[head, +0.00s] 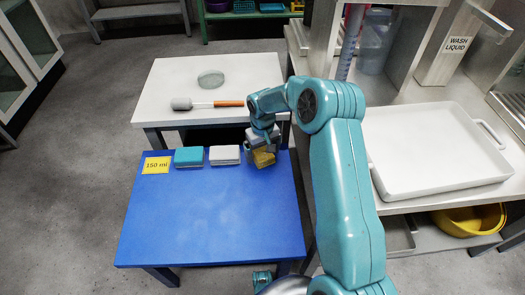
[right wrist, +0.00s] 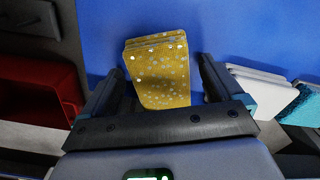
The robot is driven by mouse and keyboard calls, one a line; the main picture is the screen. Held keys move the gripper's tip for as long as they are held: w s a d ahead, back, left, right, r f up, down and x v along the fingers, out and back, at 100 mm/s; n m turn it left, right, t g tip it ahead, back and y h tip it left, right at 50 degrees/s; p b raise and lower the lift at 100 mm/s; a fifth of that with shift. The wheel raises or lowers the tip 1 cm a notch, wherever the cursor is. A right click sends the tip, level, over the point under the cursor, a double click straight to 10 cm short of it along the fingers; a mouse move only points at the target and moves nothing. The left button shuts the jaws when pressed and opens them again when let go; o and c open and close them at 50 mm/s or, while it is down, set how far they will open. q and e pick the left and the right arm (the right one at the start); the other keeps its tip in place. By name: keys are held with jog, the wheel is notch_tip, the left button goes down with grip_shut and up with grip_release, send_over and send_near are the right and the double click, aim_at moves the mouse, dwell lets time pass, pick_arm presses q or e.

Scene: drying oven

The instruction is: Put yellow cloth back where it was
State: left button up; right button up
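The yellow cloth (head: 264,158), a folded stack with pale dots, is at the right far corner of the blue table (head: 210,215). In the right wrist view the cloth (right wrist: 160,72) lies between the two fingers of my right gripper (right wrist: 163,85). A gap of blue shows between the cloth and the right-hand finger, so the gripper looks open around it. In the head view my right gripper (head: 262,142) is just above the cloth and hides part of it. I cannot tell whether the cloth touches the table. My left gripper is not in view.
A teal sponge-like block (head: 188,157), a white-topped block (head: 225,155) and a yellow "150 ml" label (head: 156,165) line the blue table's far edge. A white table (head: 170,80) behind holds a dish (head: 210,78) and a brush-like tool (head: 205,103). A white tray (head: 430,140) is right.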

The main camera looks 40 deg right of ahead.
notch_tip(320, 180, up, 12)
jog(key=p, duration=0.4)
jog(key=shift+r, duration=0.15)
dwell(0.4)
notch_tip(320, 180, up, 10)
jog(key=p, duration=1)
send_over(263, 152)
jog(key=shift+s+a, duration=0.1)
jog(key=shift+a, duration=0.05)
